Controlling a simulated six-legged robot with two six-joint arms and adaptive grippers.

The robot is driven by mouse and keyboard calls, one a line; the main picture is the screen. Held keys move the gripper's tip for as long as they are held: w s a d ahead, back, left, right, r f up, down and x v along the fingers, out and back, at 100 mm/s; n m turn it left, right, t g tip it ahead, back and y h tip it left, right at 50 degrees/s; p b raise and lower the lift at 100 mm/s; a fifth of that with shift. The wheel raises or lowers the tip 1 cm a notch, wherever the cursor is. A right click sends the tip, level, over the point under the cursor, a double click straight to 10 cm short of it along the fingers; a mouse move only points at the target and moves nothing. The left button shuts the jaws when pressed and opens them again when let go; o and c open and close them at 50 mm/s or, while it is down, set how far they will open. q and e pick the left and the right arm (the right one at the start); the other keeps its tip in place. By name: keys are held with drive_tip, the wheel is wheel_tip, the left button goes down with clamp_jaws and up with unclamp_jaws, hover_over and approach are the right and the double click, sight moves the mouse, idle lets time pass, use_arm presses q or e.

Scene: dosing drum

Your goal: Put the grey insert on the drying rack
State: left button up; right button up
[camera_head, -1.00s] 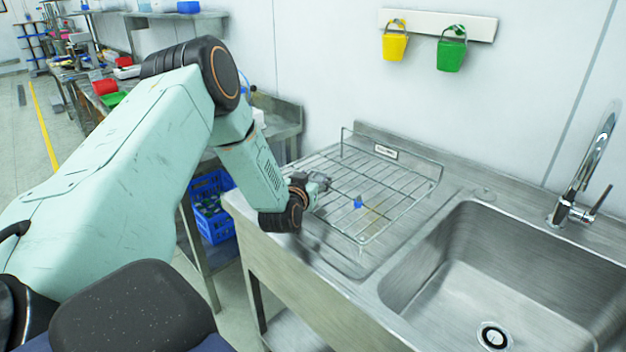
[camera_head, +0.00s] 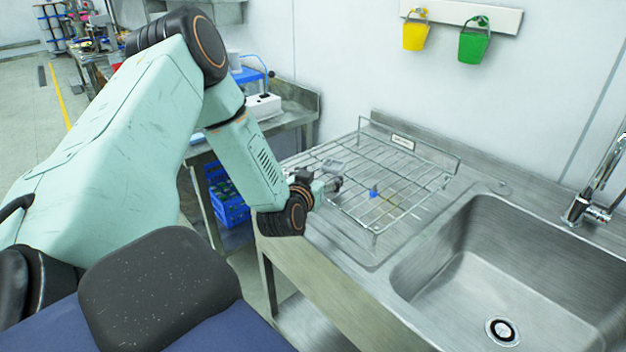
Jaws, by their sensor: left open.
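The wire drying rack (camera_head: 440,160) stands on the steel drainboard left of the sink. A small grey piece, which looks like the grey insert (camera_head: 333,167), shows at the rack's left part, just beyond my left gripper. It seems to rest on the wires, but I cannot tell whether it touches the gripper. My left gripper (camera_head: 331,184) is open, low over the rack's left edge. Its fingers are small and partly hidden by the wrist. My right gripper is not in view.
A small blue thing (camera_head: 374,191) is at the rack's middle. The sink (camera_head: 470,270) and tap (camera_head: 590,205) are to the right. A yellow bucket (camera_head: 416,37) and a green bucket (camera_head: 473,47) hang on the wall. A blue crate (camera_head: 228,205) sits under the left bench.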

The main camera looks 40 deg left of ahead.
use_arm(q)
drive_tip(key=p+v, duration=0.1)
drive_tip(key=v, duration=0.4)
drive_tip(key=shift+s, duration=0.15)
idle(0.4)
